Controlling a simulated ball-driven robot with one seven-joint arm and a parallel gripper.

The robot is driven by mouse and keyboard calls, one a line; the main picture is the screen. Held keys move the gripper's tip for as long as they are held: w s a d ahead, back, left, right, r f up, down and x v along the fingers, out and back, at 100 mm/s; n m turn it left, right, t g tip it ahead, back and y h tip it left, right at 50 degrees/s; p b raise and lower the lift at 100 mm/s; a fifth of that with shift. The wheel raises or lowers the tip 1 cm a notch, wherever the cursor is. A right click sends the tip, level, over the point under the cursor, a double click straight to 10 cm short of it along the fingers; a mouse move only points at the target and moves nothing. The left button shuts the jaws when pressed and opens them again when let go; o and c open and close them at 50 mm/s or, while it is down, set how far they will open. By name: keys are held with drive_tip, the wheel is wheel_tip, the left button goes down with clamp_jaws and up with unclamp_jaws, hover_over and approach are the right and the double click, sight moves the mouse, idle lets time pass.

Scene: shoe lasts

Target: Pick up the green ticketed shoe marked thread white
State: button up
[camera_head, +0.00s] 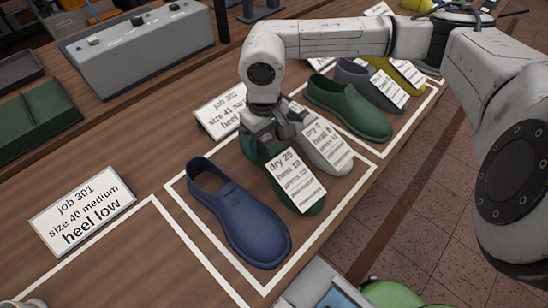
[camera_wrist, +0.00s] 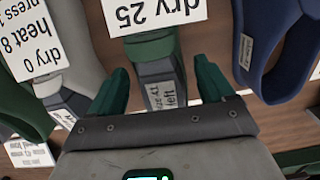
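A green shoe (camera_head: 316,208) on a grey last lies in the white-outlined bay, with a ticket (camera_head: 291,180) reading dry 25, heat 10 and a blurred press line. In the wrist view the green shoe (camera_wrist: 150,49) shows under its ticket (camera_wrist: 150,14). My gripper (camera_wrist: 160,82) is open. Its two green fingers stand either side of the last's grey heel end (camera_wrist: 160,72), which has a small label reading left. I cannot tell whether they touch it. In the head view my gripper (camera_head: 272,138) hides the heel end. No thread white marking is readable.
A blue shoe (camera_head: 238,212) lies left of it. A grey shoe (camera_head: 324,150) with a dry 0 ticket lies close on the right. Another green shoe (camera_head: 348,110) lies beyond. Job cards (camera_head: 82,212) and a grey control box (camera_head: 140,45) stand on the wooden bench.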

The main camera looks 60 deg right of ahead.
drive_tip(key=shift+r, duration=0.1)
clamp_jaws()
idle(0.5)
